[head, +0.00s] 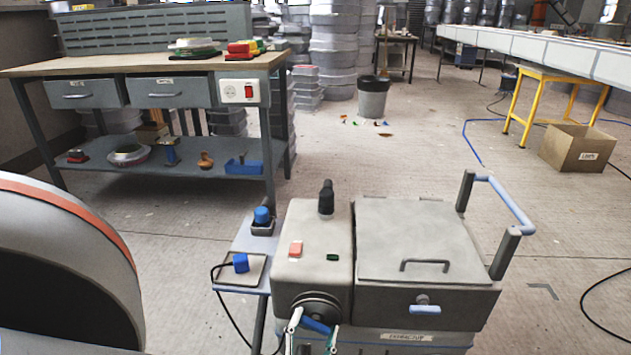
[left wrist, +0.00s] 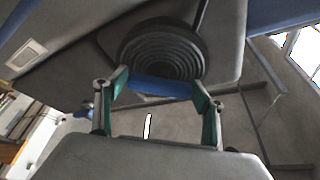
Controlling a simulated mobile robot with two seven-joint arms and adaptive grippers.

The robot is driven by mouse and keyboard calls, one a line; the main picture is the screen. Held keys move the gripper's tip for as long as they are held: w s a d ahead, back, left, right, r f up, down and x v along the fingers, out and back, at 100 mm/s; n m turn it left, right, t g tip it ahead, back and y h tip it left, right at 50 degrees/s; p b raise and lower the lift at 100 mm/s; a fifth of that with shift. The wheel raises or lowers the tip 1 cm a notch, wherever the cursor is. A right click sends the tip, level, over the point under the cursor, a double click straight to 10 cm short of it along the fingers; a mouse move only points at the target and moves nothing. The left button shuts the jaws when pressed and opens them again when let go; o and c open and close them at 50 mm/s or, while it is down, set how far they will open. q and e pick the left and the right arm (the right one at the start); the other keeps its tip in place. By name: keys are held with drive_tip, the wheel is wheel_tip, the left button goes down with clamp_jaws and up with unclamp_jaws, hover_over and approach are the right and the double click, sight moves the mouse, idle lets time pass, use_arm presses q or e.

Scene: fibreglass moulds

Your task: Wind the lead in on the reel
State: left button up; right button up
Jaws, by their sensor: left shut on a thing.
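The reel (head: 314,304) is a black, ridged round piece on the front left of a grey machine (head: 420,235). In the left wrist view the reel (left wrist: 160,45) shows as stepped dark rings. A blue grip (left wrist: 158,87) lies across its lower edge. My left gripper (head: 314,327) is at the reel's front, with its green-sided fingers closed on the blue grip. A black lead (head: 230,318) loops from beside a blue plug (head: 240,262) on a small side shelf and hangs down; its lower end is out of view. My right gripper is not in view.
A workbench (head: 130,65) with drawers and a lower shelf stands at the back left. A bin (head: 373,97), a cardboard box (head: 578,148) and yellow trestles (head: 520,105) stand farther back. A blue hose and a black cable lie on the right floor. Open floor lies behind the machine.

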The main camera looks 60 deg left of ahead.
sight(315, 322)
use_arm(q)
drive_tip(key=n+g+y, duration=0.1)
drive_tip(key=n, duration=0.3)
drive_tip(key=n+g+y, duration=0.1)
drive_tip(key=n+y, duration=0.1)
drive_tip(key=n, duration=0.2)
drive_tip(key=shift+a+r, duration=0.1)
drive_tip(key=shift+a, duration=0.05)
drive_tip(key=shift+y, duration=0.3)
drive_tip(key=o, duration=1.4)
drive_tip(key=shift+r, duration=4.95)
